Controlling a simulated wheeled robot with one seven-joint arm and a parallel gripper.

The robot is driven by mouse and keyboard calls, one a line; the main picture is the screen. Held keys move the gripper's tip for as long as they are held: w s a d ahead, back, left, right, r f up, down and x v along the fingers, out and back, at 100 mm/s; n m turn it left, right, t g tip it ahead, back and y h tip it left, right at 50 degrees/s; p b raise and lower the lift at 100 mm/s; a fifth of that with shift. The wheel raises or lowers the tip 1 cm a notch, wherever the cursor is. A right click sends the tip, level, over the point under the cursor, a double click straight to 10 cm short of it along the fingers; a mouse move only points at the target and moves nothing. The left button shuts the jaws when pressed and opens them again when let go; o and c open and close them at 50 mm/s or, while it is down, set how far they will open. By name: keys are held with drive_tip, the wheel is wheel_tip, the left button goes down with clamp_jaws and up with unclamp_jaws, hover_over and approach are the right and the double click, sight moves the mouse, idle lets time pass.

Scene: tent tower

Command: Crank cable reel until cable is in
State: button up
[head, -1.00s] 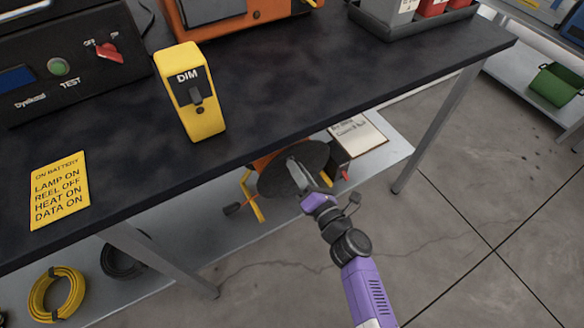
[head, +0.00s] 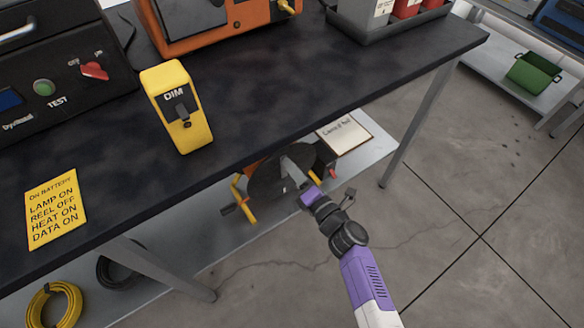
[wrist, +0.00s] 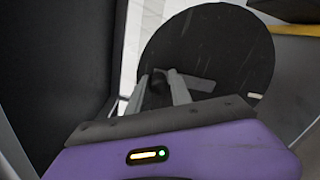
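The cable reel (head: 262,182) stands on the low shelf under the bench. It shows a dark round disc and yellow frame legs, and the bench edge hides its upper part. The disc also fills much of the wrist view (wrist: 225,50). My gripper (head: 290,163) reaches in from the right front, its grey fingers against the disc's face. In the wrist view, the two fingers stand on either side of a small dark crank handle (wrist: 159,88) and appear closed on it. I see no loose cable clearly.
The dark bench top (head: 250,105) overhangs the reel closely. A clipboard (head: 345,138) lies right of the reel. The floor at right is clear.

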drive_tip(key=o, duration=0.3)
drive_tip(key=p+v, duration=0.2)
drive_tip(key=v, duration=0.6)
idle(0.6)
